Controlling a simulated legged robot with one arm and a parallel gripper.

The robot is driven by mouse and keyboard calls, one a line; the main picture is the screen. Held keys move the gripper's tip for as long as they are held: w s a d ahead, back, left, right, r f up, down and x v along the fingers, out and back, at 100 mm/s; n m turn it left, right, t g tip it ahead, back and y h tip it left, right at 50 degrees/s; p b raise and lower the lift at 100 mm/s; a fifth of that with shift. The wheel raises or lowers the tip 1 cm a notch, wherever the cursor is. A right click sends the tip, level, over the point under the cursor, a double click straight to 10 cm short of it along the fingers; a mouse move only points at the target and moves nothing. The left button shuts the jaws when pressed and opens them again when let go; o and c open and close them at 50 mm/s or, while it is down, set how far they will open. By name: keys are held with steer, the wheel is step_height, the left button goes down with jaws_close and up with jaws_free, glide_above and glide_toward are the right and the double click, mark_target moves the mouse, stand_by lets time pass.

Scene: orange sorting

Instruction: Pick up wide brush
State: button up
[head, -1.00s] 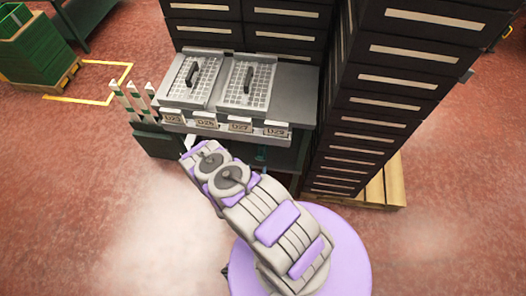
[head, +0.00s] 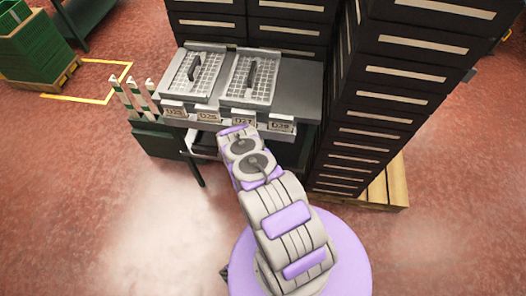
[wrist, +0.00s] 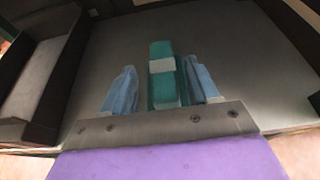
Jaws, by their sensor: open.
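A teal, elongated object with a pale band (wrist: 162,68), which looks like the brush, lies on a dark grey surface in the wrist view. My gripper (wrist: 162,82) has two blue fingers, apart, one on each side of it in the picture. The fingers look clear of it, but I cannot tell how deep it sits between them. In the head view, my arm reaches to the front of the bench, and its end and the brush are hidden.
The grey bench (head: 300,78) carries two grid-topped trays (head: 250,80) with black handles. Numbered labels line its front edge. A tall dark drawer cabinet (head: 395,95) stands close on the right. Green-and-white posts (head: 134,97) stand left. The red floor at front left is clear.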

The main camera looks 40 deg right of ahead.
steer(key=shift+x, duration=1.05)
steer(key=shift+d+f, duration=0.2)
steer(key=shift+d, duration=0.25)
steer(key=shift+a, duration=0.3)
steer(key=c, duration=0.5)
steer(key=shift+r, duration=0.1)
steer(key=shift+c, duration=0.8)
steer(key=shift+d, duration=0.15)
